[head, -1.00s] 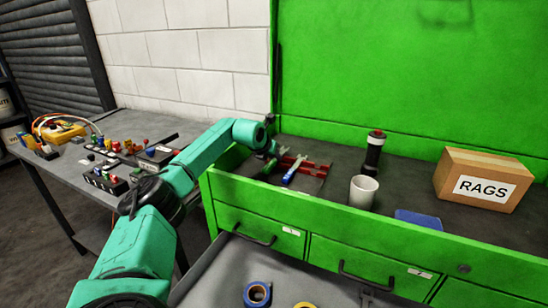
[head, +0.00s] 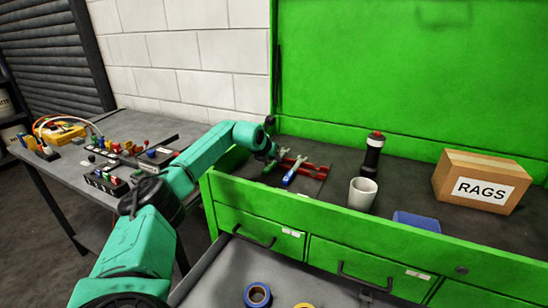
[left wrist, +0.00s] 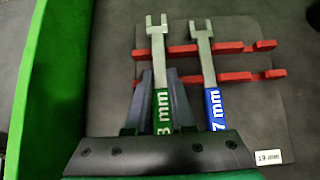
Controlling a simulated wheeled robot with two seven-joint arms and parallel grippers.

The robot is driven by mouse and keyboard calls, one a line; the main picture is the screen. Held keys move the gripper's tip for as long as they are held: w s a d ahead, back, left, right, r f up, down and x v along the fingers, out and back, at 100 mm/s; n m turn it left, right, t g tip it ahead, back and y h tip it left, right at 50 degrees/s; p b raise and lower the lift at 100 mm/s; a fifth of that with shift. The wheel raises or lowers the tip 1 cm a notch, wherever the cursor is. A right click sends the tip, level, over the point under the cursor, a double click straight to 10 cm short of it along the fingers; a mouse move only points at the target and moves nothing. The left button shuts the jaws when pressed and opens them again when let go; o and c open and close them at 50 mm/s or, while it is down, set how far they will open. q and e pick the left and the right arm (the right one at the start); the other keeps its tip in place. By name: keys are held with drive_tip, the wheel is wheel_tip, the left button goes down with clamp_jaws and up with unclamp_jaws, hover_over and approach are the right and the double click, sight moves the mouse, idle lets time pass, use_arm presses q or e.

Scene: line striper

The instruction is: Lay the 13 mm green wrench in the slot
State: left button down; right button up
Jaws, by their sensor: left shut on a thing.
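The green wrench (left wrist: 161,98), its handle marked "3 mm" with the rest covered, lies between the fingers of my left gripper (left wrist: 162,92), which is shut on it. Its grey open end crosses the left part of the red slotted rack (left wrist: 232,47). I cannot tell whether it rests in a slot or sits just above it. A blue wrench (left wrist: 211,100), marked "7 mm", lies across the rack just to the right. In the head view my left gripper (head: 271,155) is over the rack's left end, beside the blue wrench (head: 292,172). My right gripper is not in view.
The green wall (left wrist: 40,90) of the chest top runs close on the left. A "19 mm" label (left wrist: 268,157) marks the dark board.

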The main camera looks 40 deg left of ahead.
use_arm(q)
drive_tip(key=shift+s+d+f, duration=0.1)
drive_tip(key=shift+f, duration=0.6)
idle(0.9)
drive_tip(key=shift+f, duration=0.1)
idle(0.4)
drive_tip(key=shift+r+p, duration=0.5)
drive_tip(key=shift+p, duration=0.35)
drive_tip(key=shift+r, duration=0.1)
drive_tip(key=shift+r, duration=0.25)
